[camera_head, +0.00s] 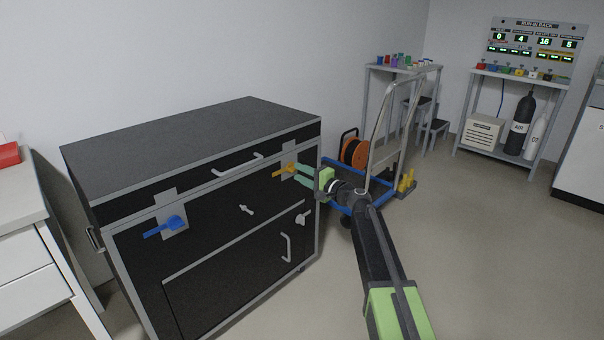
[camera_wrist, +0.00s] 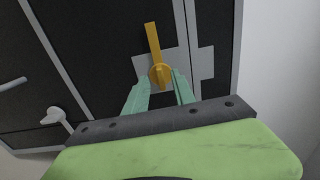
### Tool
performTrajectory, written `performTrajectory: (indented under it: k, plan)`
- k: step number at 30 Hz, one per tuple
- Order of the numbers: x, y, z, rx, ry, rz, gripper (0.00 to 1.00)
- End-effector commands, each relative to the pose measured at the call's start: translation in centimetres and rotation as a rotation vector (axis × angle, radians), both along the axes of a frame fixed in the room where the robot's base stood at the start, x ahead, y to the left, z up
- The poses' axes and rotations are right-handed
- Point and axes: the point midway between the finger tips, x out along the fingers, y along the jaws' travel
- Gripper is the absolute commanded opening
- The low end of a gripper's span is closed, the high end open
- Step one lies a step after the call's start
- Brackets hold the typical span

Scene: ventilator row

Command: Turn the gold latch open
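The gold latch (camera_head: 284,171) is on a grey plate near the upper right corner of the black cabinet (camera_head: 230,225). Its handle lies roughly level, pointing left in the head view. In the wrist view the gold latch (camera_wrist: 154,45) points up from its round hub. My gripper (camera_head: 303,174) reaches the latch from the right. In the wrist view the green fingers of my gripper (camera_wrist: 161,84) are apart, one on each side of the hub end. I cannot tell whether either finger touches it. The handle's far end is beyond the fingertips.
A blue latch (camera_head: 168,227) sits at the cabinet's left. A blue-framed trolley (camera_head: 350,205) with an orange reel stands right behind my gripper. The floor at right is clear.

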Motion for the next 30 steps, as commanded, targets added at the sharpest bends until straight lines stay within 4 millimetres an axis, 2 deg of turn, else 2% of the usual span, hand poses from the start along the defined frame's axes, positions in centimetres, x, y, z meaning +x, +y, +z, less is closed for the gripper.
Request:
performTrajectory:
  k: [9,15,21,30]
  plan:
    - [-5.9,-7.0,0.0,0.0,0.0,-0.004,0.31]
    - [-8.8,-10.6,0.0,-0.001,-0.001,-0.003,0.31]
    - [-10.0,-12.2,0.0,-0.001,-0.001,-0.001,0.31]
    - [-10.0,-12.3,0.0,-0.001,-0.001,0.0,0.31]
